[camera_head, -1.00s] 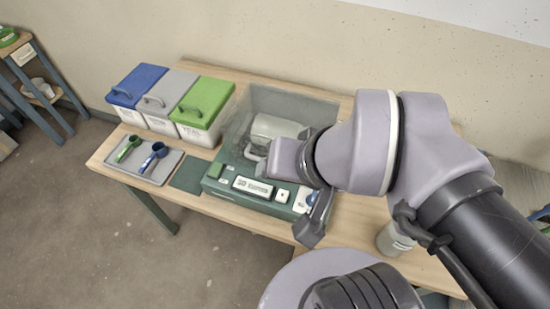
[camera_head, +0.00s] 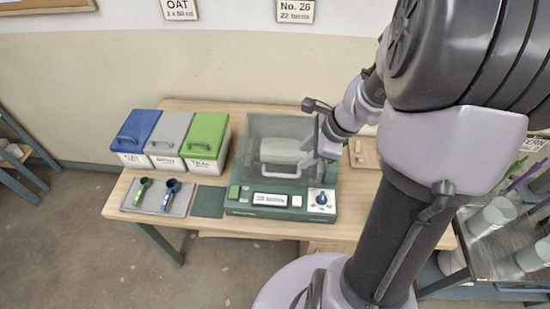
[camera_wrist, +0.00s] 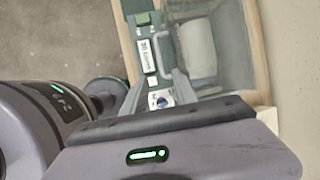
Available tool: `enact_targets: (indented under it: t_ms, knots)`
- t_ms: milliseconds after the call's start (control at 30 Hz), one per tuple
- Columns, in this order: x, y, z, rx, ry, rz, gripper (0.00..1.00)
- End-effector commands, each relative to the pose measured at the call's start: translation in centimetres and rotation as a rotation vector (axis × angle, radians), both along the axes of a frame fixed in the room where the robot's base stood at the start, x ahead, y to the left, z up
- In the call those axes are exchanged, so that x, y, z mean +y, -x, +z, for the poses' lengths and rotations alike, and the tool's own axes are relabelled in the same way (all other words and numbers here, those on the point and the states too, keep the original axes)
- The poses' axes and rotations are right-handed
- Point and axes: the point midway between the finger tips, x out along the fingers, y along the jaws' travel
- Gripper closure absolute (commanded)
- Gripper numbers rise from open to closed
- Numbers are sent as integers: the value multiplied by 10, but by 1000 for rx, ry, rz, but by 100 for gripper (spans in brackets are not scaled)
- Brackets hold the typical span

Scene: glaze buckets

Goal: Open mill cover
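The mill has a green base (camera_head: 240,211) with a display, a green button and a blue knob (camera_head: 321,198) on its front. Its see-through cover (camera_head: 280,125) stands over a pale jar (camera_head: 283,150) and looks shut. A light handle (camera_head: 277,174) runs along the cover's front; the handle also shows in the wrist view (camera_wrist: 162,55). My gripper (camera_head: 316,132) is at the cover's right side, above the base. In the wrist view my gripper (camera_wrist: 158,87) has its two fingers spread with nothing between them. Whether a finger touches the cover is unclear.
Blue, grey and green lidded bins (camera_head: 202,142) stand left of the mill. A tray (camera_head: 158,196) with green and blue scoops lies before them. A wooden board (camera_head: 364,153) is behind my arm. A shelf with pale cups (camera_head: 492,216) stands at right.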

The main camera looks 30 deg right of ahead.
Motion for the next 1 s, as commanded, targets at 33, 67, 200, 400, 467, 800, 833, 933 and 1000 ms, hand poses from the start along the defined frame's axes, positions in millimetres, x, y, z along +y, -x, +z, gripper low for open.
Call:
enact_targets:
  t_ms: [33, 67, 200, 400, 467, 800, 833, 933, 1000]
  knots:
    - [4, -5, -21, 3, -3, 2, 66]
    - [6, -8, -29, 4, -2, 4, 66]
    - [15, -23, -66, 3, -1, 5, 66]
    - [25, -39, -105, 3, 0, 4, 66]
    - [26, -43, -111, 2, 1, 3, 66]
    - [30, -49, -123, 0, 2, 5, 66]
    - [30, -49, -123, 0, 2, 5, 66]
    - [30, -49, -123, 0, 2, 5, 66]
    - [30, -49, -123, 0, 2, 4, 79]
